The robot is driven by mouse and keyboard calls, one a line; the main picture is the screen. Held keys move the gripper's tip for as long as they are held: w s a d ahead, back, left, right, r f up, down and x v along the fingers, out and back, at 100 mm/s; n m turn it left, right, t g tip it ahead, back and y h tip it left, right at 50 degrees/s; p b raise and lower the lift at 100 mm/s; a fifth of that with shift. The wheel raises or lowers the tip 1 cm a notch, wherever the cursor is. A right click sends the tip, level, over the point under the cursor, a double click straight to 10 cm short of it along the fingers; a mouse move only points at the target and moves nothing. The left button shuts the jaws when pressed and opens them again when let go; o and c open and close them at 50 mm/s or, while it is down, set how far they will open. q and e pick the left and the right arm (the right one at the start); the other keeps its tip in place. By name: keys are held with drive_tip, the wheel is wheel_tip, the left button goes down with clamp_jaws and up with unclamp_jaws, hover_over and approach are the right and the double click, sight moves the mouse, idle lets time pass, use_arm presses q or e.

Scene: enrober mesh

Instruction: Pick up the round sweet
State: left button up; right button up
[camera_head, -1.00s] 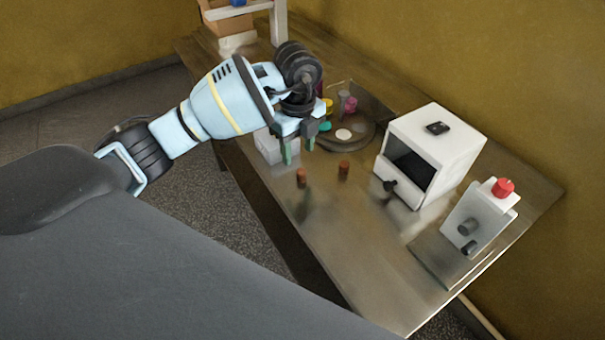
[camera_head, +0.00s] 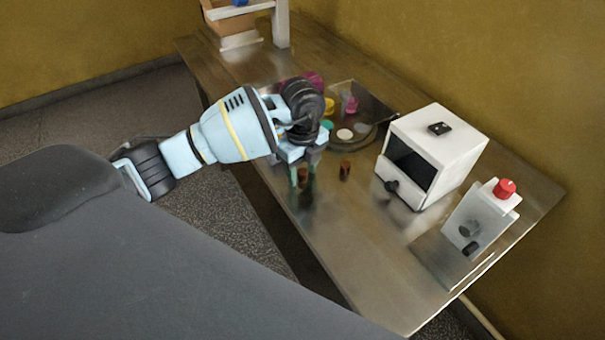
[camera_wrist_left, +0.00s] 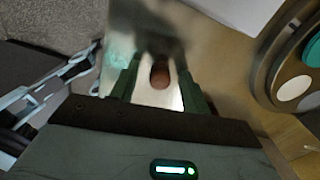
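A small round brown sweet (camera_wrist_left: 160,74) shows in the left wrist view between the two green fingers of my left gripper (camera_wrist_left: 157,85), with a gap on each side. In the head view the left gripper (camera_head: 301,177) points down at the metal table, and the reddish-brown sweet (camera_head: 303,176) shows between its fingers. The fingers are open. Whether they reach down around the sweet or stay just above it is hard to tell. A second reddish-brown piece (camera_head: 345,169) stands on the table just to the right. My right gripper is out of view.
A white box machine (camera_head: 446,150) with a dark opening stands to the right. A panel with a red knob (camera_head: 504,188) is farther right. A round tray (camera_head: 366,141) with coloured items lies behind the gripper. The front metal surface (camera_head: 365,265) is clear.

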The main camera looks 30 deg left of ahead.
sight(301, 173)
use_arm(q)
drive_tip(key=c, duration=0.8)
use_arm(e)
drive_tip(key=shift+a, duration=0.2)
use_arm(q)
drive_tip(key=shift+o, duration=0.2)
drive_tip(key=shift+r, duration=0.1)
